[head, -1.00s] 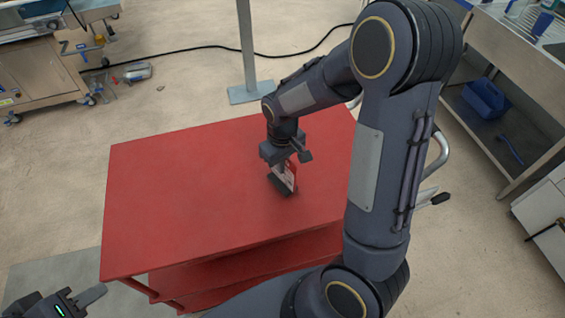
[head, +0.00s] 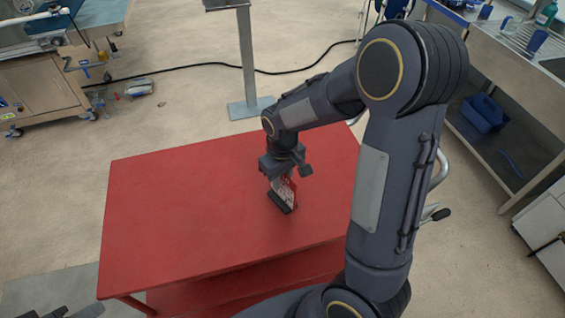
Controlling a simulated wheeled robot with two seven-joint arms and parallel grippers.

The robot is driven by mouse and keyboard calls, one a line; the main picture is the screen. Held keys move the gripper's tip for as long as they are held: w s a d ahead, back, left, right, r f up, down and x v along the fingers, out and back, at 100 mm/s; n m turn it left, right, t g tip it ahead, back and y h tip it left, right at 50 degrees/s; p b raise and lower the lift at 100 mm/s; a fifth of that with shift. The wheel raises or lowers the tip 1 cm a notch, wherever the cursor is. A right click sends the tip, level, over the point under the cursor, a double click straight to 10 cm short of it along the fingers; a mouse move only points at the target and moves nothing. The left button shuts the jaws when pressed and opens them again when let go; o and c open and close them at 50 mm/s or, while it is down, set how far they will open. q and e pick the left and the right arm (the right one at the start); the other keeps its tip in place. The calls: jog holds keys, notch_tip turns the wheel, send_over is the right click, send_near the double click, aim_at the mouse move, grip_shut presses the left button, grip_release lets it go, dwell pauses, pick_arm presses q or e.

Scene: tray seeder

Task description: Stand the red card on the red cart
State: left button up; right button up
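The red card (head: 287,188), with white markings, is upright and slightly tilted in the picture, with a black foot (head: 281,203) at its lower edge. The foot appears to rest on the top of the red cart (head: 190,215), right of its middle. My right gripper (head: 283,175) points down at the card's upper edge and partly hides it. I cannot tell whether its fingers are closed on the card or open around it. My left gripper (head: 72,311) shows only in part at the bottom left edge, away from the cart.
The rest of the cart top is bare. A grey post on a flat base (head: 249,107) stands behind the cart. A metal counter (head: 530,100) with a blue caddy (head: 484,113) below is at right.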

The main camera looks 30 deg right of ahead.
notch_tip(320, 180, up, 10)
jog(key=shift+f, duration=0.1)
jog(key=shift+s+r, duration=0.25)
jog(key=shift+r, duration=0.35)
jog(key=s+a+r+m+t+y, duration=0.1)
jog(key=s+a+t+y, duration=0.1)
jog(key=s, duration=0.6)
jog(key=s+a+r+m+t+y, duration=0.1)
jog(key=s+a+m+t, duration=0.1)
jog(key=s, duration=0.6)
jog(key=shift+s+r+m+t+y, duration=0.3)
jog(key=shift+s+r+t+y, duration=0.1)
jog(key=shift+t, duration=0.4)
